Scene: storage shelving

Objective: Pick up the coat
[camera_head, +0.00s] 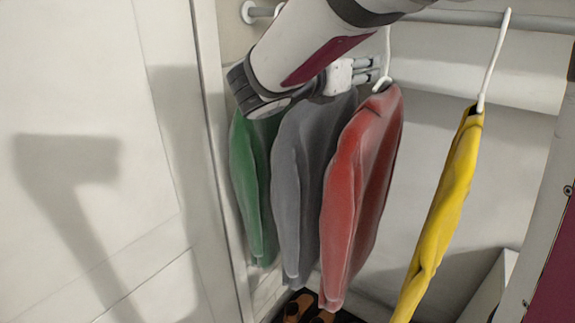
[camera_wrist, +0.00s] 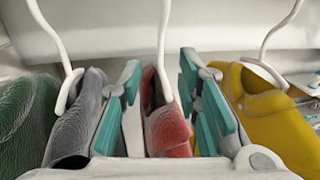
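Several coats hang in a row: green (camera_head: 252,185), grey (camera_head: 300,180), red (camera_head: 358,190) and yellow (camera_head: 440,210). My gripper (camera_head: 368,70) is at the top of the red coat, near its white hanger hook (camera_head: 386,55). In the wrist view, my gripper (camera_wrist: 159,74) is open, with teal-padded fingers standing apart on either side of the red coat's collar (camera_wrist: 165,125) and hanger. The grey coat (camera_wrist: 78,125) is just outside the left finger, the yellow coat (camera_wrist: 265,110) outside the right. My arm hides the tops of the green and grey coats.
A metal rail (camera_head: 475,18) runs across the top. A white door or panel (camera_head: 90,120) fills the left. Orange-brown shoes (camera_head: 300,307) stand on the floor below. There is free room between the red and yellow coats.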

